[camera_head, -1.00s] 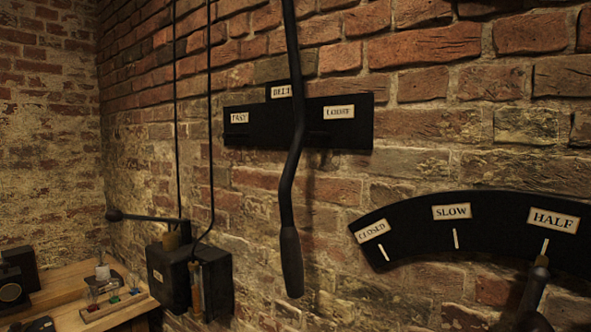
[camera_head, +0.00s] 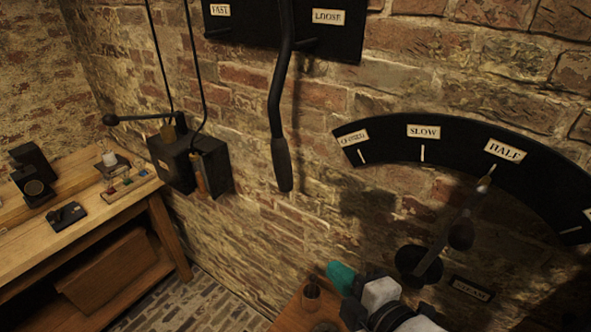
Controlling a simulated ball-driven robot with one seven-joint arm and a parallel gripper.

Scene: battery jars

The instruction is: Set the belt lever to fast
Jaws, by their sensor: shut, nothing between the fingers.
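The belt lever (camera_head: 282,155) is a long, dark, bent bar with a thick grip at its lower end. It hangs in front of a black plate (camera_head: 348,40) on the brick wall. The plate has a FAST label (camera_head: 220,11) at left and a LOOSE label (camera_head: 328,17) at right, with a short dark peg below each. The lever passes between the two labels. The lever's top is out of view. My gripper (camera_head: 340,278), with a teal end, is low in the picture, below and right of the lever's grip and apart from it. It is shut and empty.
A curved plate (camera_head: 455,142) at right is marked CLOSED, SLOW and HALF; its lever (camera_head: 460,225) points at HALF. A black switch box (camera_head: 190,160) is on the wall at left. A wooden bench (camera_head: 80,225) stands at far left. A wooden surface (camera_head: 295,318) is below.

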